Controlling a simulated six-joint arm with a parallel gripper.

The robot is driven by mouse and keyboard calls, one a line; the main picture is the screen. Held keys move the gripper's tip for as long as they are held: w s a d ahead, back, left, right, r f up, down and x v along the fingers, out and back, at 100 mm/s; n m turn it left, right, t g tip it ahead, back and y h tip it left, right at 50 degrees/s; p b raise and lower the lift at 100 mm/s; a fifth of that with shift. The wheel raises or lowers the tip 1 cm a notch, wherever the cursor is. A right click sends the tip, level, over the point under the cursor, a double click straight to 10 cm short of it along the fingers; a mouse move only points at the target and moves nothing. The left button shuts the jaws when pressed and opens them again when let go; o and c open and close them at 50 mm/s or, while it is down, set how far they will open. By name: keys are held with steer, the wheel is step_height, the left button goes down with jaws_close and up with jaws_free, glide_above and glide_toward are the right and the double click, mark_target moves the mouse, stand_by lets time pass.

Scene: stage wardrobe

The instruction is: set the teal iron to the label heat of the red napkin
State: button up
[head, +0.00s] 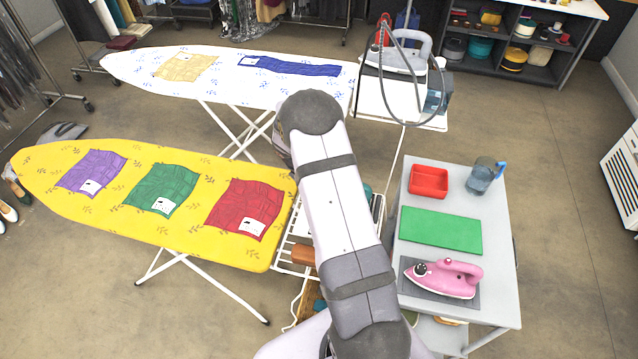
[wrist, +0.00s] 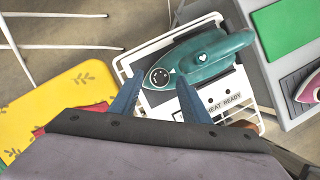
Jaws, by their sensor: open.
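The teal iron (wrist: 215,53) rests on a white wire rack in the wrist view, its round dark dial (wrist: 159,77) facing me. In the head view my arm hides most of it. My gripper (wrist: 158,78) is open, its two blue fingertips on either side of the dial in the picture. I cannot tell whether they touch it. The red napkin (head: 236,202) lies on the yellow ironing board (head: 50,160) with a white label (head: 251,226) at its lower right. The mark on the label is too small to read.
Purple (head: 92,172) and green (head: 163,187) napkins share the yellow board. A side table (head: 499,245) holds a red tray (head: 428,181), a green mat (head: 440,230), a jug (head: 482,176) and a pink iron (head: 445,277). A "HEAT READY" panel (wrist: 224,102) is beside the teal iron.

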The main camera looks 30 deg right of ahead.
steer(key=shift+d+f, duration=0.15)
steer(key=shift+f, duration=0.1)
steer(key=shift+c, duration=0.6)
steer(key=c, duration=1)
steer(key=shift+o, duration=0.2)
